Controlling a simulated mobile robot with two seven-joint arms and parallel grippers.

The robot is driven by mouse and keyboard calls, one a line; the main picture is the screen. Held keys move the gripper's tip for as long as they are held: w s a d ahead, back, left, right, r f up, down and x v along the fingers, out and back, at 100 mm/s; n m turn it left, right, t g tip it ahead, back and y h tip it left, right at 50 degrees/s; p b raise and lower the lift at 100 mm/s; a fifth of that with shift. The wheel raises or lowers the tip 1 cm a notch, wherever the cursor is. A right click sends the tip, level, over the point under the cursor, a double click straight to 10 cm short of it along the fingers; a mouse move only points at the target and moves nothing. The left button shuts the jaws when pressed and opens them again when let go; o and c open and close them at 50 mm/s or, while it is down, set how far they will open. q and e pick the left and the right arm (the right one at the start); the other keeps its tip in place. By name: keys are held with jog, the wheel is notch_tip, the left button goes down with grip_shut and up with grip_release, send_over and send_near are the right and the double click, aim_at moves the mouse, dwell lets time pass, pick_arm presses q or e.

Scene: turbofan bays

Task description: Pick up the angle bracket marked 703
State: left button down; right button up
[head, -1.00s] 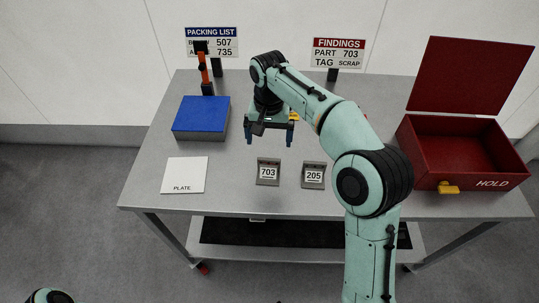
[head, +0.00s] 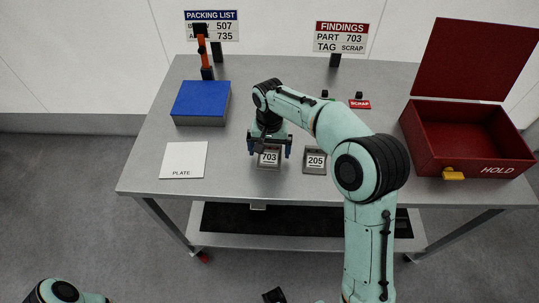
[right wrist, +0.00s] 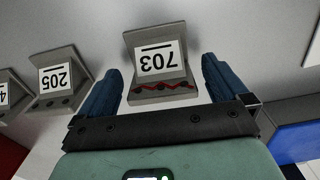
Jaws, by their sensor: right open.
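The grey angle bracket marked 703 (head: 269,161) stands on the table, left of the 205 bracket. In the right wrist view this 703 bracket (right wrist: 160,62) shows its label upside down and a red zigzag line on its foot. My right gripper (head: 269,151) is open just above and behind it, with a blue finger toward each side. In the right wrist view the fingers (right wrist: 161,80) flank the bracket's near part with gaps, and nothing is held. My left gripper is not in view.
The 205 bracket (head: 315,160) stands close to the right. A third bracket (right wrist: 8,95) shows partly in the right wrist view. A white plate (head: 184,160), a blue box (head: 201,103), a red SCRAP tag (head: 360,104) and an open red HOLD box (head: 430,158) are also on the table.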

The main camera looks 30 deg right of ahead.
jog(key=shift+f, duration=0.45)
jog(key=c, duration=1.1)
jog(key=shift+o, duration=0.2)
jog(key=shift+r, duration=0.1)
